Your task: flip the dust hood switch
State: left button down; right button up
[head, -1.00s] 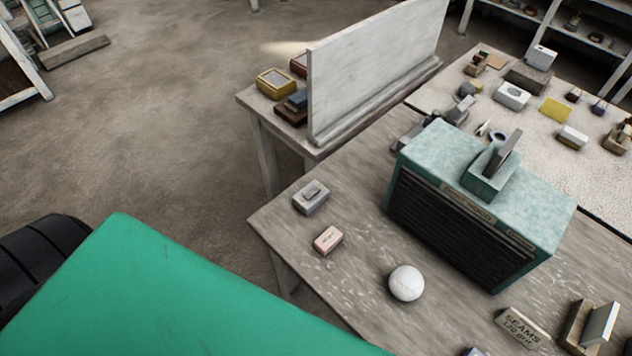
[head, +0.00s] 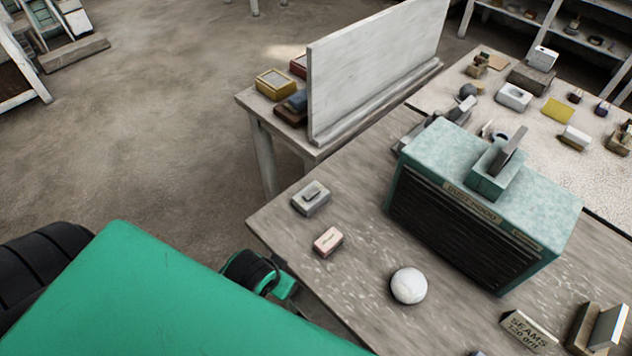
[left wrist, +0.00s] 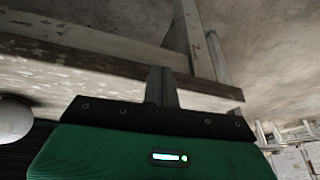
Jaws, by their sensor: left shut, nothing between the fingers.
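The dust hood (head: 455,215) is a teal box with a dark slatted front and a label strip, standing on the worktable. A small grey box with a raised toggle (head: 311,197) sits near the table's left corner; it looks like the switch, but which way the toggle lies is too small to tell. Part of my left arm, green and black, shows in the head view just off the table's left edge, beyond my large green link. In the left wrist view my left gripper (left wrist: 161,86) is shut and empty, with the table edge beyond its fingers. My right gripper is not in view.
A pink block (head: 328,242) and a white sphere (head: 408,285) lie on the worktable (head: 345,285) in front of the hood. A lettered block (head: 529,332) is at the lower right. An upright white board (head: 375,75) stands behind.

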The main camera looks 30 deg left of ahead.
pick_arm(q)
jog(key=w+d+r+t, duration=0.1)
jog(key=w+r+t, duration=0.7)
jog(key=w+r, duration=0.55)
jog(key=w+d+r+m+t+h, duration=0.3)
jog(key=w+d+r+t+h, duration=0.35)
jog(key=r, duration=0.65)
jog(key=s+d+r+m+g+h, duration=0.1)
jog(key=d+r+m+g+h, duration=0.2)
jog(key=d+m+g+h, duration=0.5)
jog(key=s+d+r+m+g+h, duration=0.1)
jog(key=d+r+m+g+h, duration=0.2)
jog(key=d+m+g+h, duration=0.5)
jog(key=a+f+m+g+y, duration=0.4)
jog(key=a+f+m+y, duration=0.3)
jog(key=f+y, duration=0.5)
jog(key=w+a+n+y, duration=0.3)
jog(key=a+y, duration=0.2)
jog(key=a, duration=0.4)
jog(key=w+a+n+y, duration=0.3)
jog(key=a+y, duration=0.2)
jog(key=a, duration=0.5)
jog(key=shift+t, duration=0.45)
jog(key=shift+f+y, duration=0.15)
jog(key=shift+y, duration=0.1)
